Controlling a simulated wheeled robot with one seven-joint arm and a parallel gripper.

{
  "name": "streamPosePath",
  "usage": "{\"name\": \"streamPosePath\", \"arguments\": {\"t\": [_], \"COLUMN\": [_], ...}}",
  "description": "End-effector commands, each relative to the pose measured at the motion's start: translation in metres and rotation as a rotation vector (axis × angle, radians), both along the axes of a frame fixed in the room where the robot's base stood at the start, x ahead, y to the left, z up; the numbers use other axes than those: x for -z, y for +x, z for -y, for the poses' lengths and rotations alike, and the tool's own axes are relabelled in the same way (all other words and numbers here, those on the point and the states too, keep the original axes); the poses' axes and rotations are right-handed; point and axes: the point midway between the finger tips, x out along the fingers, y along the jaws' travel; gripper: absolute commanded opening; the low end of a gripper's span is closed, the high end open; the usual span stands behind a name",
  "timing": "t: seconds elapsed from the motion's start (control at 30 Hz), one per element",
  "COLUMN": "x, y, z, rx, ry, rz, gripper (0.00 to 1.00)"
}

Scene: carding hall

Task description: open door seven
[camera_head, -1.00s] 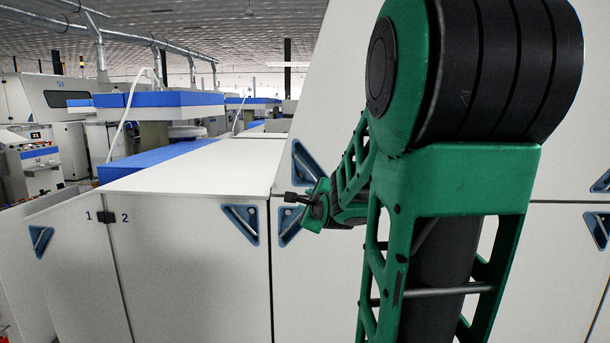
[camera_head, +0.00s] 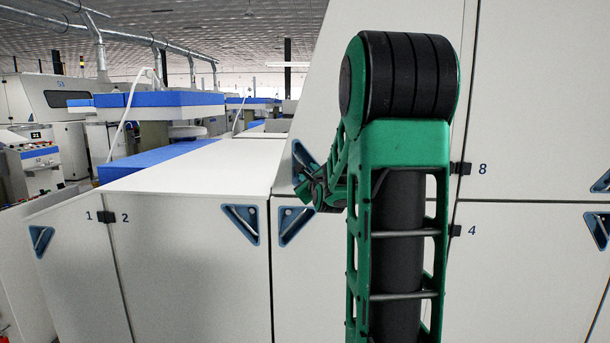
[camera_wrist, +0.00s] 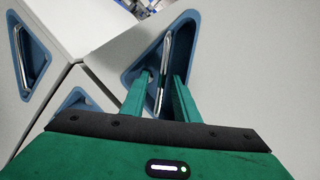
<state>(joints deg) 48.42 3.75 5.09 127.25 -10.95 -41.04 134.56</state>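The upper door (camera_head: 375,18), left of the door marked 8, has a blue triangular recess with a metal bar handle (camera_wrist: 166,55). I take it for door seven; its own number is not visible. In the head view this recess (camera_head: 301,152) shows just above my gripper (camera_head: 308,192), partly hidden by it. In the wrist view the two green fingers of my gripper (camera_wrist: 161,76) reach into the recess, one on each side of the bar. Gaps seem to show between bar and fingers, so the gripper looks open around the handle.
A lower door's handle recess (camera_head: 294,224) sits just below, and door 2's recess (camera_head: 240,223) is to its left. The low cabinet's white top (camera_head: 200,165) juts out left of the gripper. Doors 8 and 4 (camera_head: 540,260) lie to the right.

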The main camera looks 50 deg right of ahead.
Motion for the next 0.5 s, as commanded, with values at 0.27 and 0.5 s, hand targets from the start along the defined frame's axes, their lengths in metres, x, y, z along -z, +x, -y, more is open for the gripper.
{"name": "streamPosePath", "arguments": {"t": [0.27, 0.5], "x": [0.0002, 0.0000], "y": [0.0135, 0.0139], "z": [0.0104, 0.0104], "rx": [0.001, 0.001], "ry": [0.000, 0.000], "rz": [0.000, 0.000], "gripper": [0.28, 0.28]}}
